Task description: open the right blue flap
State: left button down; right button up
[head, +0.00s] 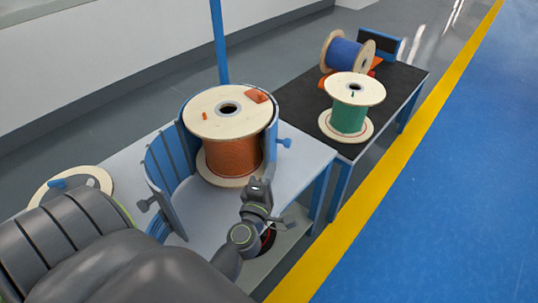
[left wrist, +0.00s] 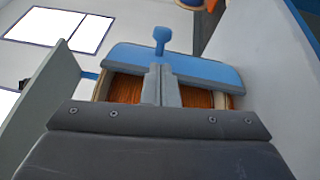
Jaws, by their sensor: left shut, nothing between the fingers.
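The right blue flap (head: 272,122) stands at the right side of the large spool of orange cable (head: 233,157) and has a blue knob (head: 284,142) sticking outward. My left gripper (head: 258,188) is in front of the spool, below and left of that knob in the head view. In the left wrist view, the shut, empty fingers (left wrist: 159,84) overlap a blue panel (left wrist: 205,70) with a blue knob (left wrist: 160,40) beyond the tips. Orange cable shows behind the fingers. I cannot tell whether the fingers touch the panel. My right gripper is not in view.
A blue post (head: 219,45) rises behind the spool. A black-topped table (head: 300,97) holds green (head: 350,119) and blue (head: 343,54) cable spools. Blue floor (head: 450,200) lies clear at right.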

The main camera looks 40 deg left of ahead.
pick_arm(q)
jog(key=x, duration=0.6)
jog(key=shift+w, duration=0.3)
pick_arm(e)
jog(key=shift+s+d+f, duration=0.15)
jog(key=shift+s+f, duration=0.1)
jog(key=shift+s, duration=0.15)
pick_arm(q)
jog(key=shift+a, duration=0.1)
